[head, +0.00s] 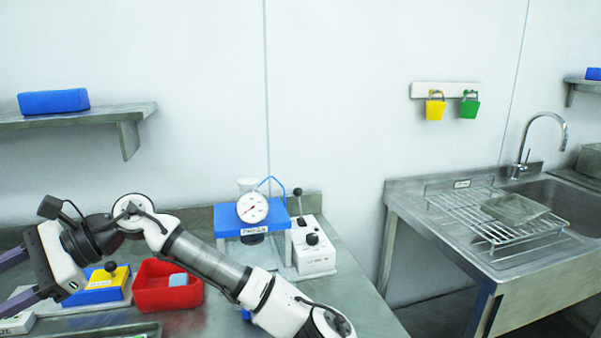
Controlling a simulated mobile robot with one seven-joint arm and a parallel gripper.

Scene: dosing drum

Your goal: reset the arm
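My arm reaches in from the lower right of the head view and crosses above the steel bench toward the left. My gripper (14,281) is at the left edge of the picture. Its two dark purple fingers stand well apart and point left, with their tips at or past the picture's edge. I see nothing between the visible parts of the fingers. The gripper is beside and left of a blue and yellow block with a black knob (97,286), and part of that block is hidden behind my gripper.
A red bin (167,288) holds a light blue block (178,279). A blue stand with a dial gauge (252,207) and a white control box with a lever (315,258) stand behind my arm. A wire rack (492,217) lies beside the sink at right. A shelf (75,116) hangs upper left.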

